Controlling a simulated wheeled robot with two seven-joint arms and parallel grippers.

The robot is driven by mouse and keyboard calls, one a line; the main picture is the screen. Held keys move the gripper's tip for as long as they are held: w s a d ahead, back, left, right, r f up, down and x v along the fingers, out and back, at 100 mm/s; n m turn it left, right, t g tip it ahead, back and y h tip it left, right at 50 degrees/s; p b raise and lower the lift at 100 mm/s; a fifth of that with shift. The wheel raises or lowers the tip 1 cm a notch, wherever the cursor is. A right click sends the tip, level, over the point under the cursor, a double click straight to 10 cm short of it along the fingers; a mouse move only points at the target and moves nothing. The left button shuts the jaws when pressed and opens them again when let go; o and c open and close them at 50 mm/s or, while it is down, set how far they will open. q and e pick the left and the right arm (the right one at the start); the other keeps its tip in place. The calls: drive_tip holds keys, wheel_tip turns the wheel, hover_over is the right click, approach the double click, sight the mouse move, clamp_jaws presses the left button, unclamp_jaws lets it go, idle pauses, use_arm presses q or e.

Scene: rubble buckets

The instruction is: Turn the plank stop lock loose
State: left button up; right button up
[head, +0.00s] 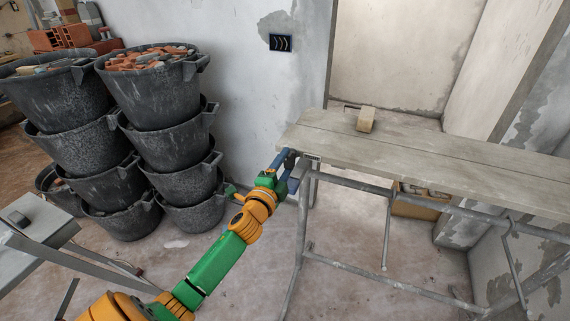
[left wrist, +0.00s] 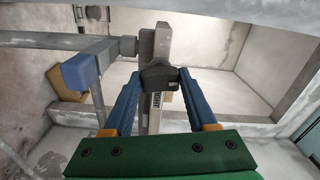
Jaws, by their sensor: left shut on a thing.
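A weathered wooden plank (head: 410,150) lies across a grey metal trestle (head: 303,215) in the head view. The plank stop lock looks like a dark block (left wrist: 158,78) on a pale upright bar (left wrist: 163,45) in the left wrist view. My left gripper (head: 291,162) reaches the plank's left end, near the trestle top. In the left wrist view its blue fingers (left wrist: 158,73) are closed on the dark lock from both sides. Which way the lock is turned I cannot tell. My right gripper is not in view.
Stacked black buckets (head: 160,95) with rubble stand at the left. A small wooden block (head: 366,119) lies on the plank. A blue-capped tube (left wrist: 82,71) juts out left of my fingers in the left wrist view. The floor between buckets and trestle is mostly clear.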

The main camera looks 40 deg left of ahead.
use_arm(q)
drive_tip(key=o, duration=1.4)
drive_tip(key=shift+c, duration=0.2)
drive_tip(key=v, duration=0.7)
drive_tip(key=shift+b, duration=0.45)
